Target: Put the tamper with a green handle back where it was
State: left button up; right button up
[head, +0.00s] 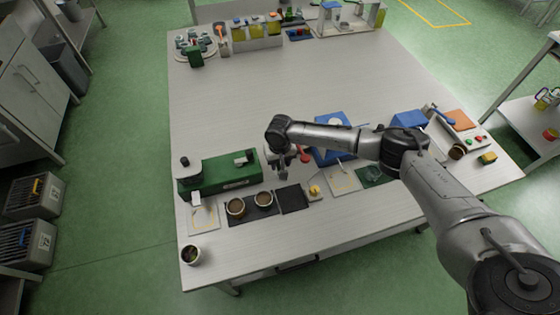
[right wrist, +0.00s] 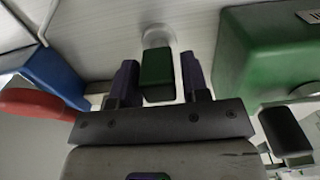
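The tamper (right wrist: 158,75) has a blocky green handle and a pale round base, seen in the right wrist view. In the head view my right gripper (head: 284,173) is over the near part of the table, just right of the green machine (head: 222,175). The tamper is hard to make out there. Whether its base touches the table is unclear. My left gripper is not in view.
Two brown-filled cups (head: 236,207) and a black mat (head: 293,199) lie in front. A red-topped item (head: 304,154) and a blue tray (head: 333,154) are close on the right. A dark cup (head: 191,255) stands at the near left corner. The table's middle (head: 290,90) is clear.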

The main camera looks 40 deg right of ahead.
jog(key=shift+o, duration=1.1)
jog(key=shift+r, duration=0.1)
